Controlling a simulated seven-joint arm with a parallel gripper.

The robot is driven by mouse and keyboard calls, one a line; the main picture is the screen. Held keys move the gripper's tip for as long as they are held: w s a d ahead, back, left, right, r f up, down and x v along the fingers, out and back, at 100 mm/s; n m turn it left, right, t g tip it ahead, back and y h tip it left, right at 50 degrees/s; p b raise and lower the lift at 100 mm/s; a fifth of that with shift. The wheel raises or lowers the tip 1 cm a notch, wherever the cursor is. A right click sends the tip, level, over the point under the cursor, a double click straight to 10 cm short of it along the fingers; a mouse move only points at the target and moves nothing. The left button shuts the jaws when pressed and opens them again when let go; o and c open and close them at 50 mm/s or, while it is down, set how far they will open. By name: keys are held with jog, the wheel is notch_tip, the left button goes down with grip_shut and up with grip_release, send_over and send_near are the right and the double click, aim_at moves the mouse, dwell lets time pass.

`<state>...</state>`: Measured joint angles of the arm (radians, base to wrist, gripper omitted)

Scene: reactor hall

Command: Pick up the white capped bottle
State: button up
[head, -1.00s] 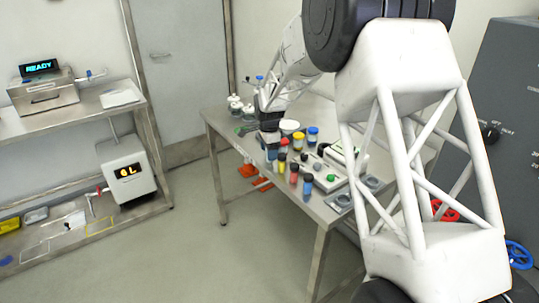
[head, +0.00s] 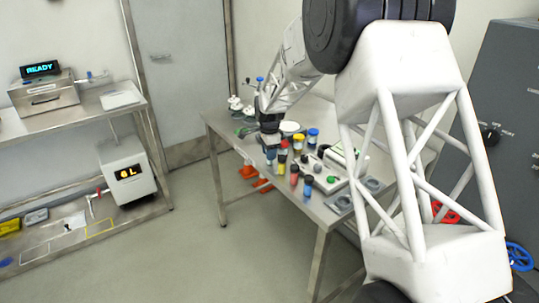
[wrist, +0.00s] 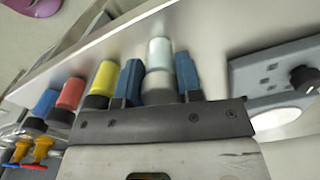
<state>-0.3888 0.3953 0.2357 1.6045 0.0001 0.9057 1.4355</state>
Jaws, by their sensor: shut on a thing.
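In the wrist view the white bottle (wrist: 160,54) with its grey cap sits between the two blue fingers of my gripper (wrist: 158,82). The fingers are shut on it at the cap end. In the head view my gripper (head: 270,146) is low over the far left part of the steel table (head: 228,150), beside a row of capped bottles. The white bottle cannot be made out there. I cannot tell whether it still touches the table.
Yellow (wrist: 104,78), red (wrist: 70,94) and blue (wrist: 46,103) bottles stand close beside my gripper in the wrist view. A grey device with a dark knob (wrist: 304,78) is on the other side. White-topped flasks (head: 236,104) stand at the table's far corner.

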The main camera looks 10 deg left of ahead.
jog(key=shift+r, duration=0.1)
jog(key=shift+r, duration=4.9)
jog(key=w+d+m, duration=0.3)
jog(key=d+m, duration=0.2)
jog(key=d, duration=0.5)
jog(key=w+d+f+m, duration=0.1)
jog(key=w+d+m, duration=0.3)
jog(key=d, duration=0.7)
jog(key=shift+w+f+m, duration=0.3)
jog(key=shift+m, duration=0.7)
jog(key=shift+d, duration=0.1)
jog(key=shift+f, duration=0.15)
jog(key=shift+f, duration=2.5)
jog(key=shift+f, duration=0.85)
